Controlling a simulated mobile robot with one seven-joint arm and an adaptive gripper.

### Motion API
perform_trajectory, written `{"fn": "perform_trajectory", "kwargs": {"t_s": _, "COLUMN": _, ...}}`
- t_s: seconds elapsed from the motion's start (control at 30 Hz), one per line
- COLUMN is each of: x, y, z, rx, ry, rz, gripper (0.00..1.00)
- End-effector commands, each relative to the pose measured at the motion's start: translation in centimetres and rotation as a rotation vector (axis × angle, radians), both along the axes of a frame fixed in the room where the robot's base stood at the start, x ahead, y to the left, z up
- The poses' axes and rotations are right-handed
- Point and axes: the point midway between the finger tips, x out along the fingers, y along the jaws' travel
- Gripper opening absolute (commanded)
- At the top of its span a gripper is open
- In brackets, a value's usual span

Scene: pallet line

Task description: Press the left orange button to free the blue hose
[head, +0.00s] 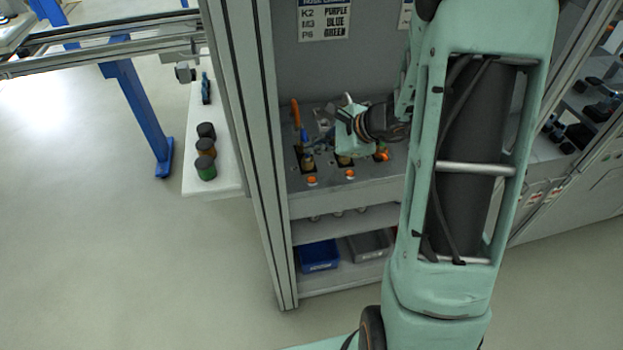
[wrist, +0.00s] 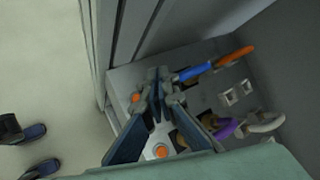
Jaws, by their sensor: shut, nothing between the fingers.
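The left orange button (head: 312,180) is on the front of the grey panel (head: 330,188); it also shows in the wrist view (wrist: 136,97), just left of my fingertips. A second orange button (head: 350,174) is to its right, and in the wrist view it shows between my finger links (wrist: 161,151). The blue hose (wrist: 195,72) has an orange length (wrist: 235,57) beyond it; its lower end is partly hidden by my fingers. My gripper (wrist: 158,82) is shut and empty over the panel. I cannot tell whether its tips touch anything.
A metal post (head: 245,150) rises at the panel's left. A sign (head: 324,16) hangs on the back wall. A blue bin (head: 318,256) and a grey bin (head: 370,245) sit below.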

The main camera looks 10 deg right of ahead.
Motion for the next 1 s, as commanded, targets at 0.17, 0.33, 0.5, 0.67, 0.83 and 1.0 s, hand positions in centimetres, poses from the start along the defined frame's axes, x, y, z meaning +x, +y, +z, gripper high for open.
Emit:
{"fn": "perform_trajectory", "kwargs": {"t_s": 0.17, "x": 0.0, "y": 0.0, "z": -2.0, "rx": -0.001, "ry": 0.002, "rz": 0.001, "gripper": 0.00}}
{"fn": "perform_trajectory", "kwargs": {"t_s": 0.33, "x": 0.0, "y": 0.0, "z": -4.4, "rx": -0.001, "ry": 0.002, "rz": 0.001, "gripper": 0.00}}
{"fn": "perform_trajectory", "kwargs": {"t_s": 0.5, "x": 0.0, "y": 0.0, "z": -6.8, "rx": -0.001, "ry": 0.000, "rz": -0.001, "gripper": 0.00}}
{"fn": "perform_trajectory", "kwargs": {"t_s": 0.67, "x": 0.0, "y": 0.0, "z": -8.1, "rx": -0.001, "ry": 0.000, "rz": -0.001, "gripper": 0.00}}
{"fn": "perform_trajectory", "kwargs": {"t_s": 0.83, "x": 0.0, "y": 0.0, "z": -8.5, "rx": -0.001, "ry": 0.000, "rz": 0.001, "gripper": 0.00}}
{"fn": "perform_trajectory", "kwargs": {"t_s": 1.0, "x": 0.0, "y": 0.0, "z": -8.4, "rx": -0.001, "ry": 0.000, "rz": 0.001, "gripper": 0.00}}
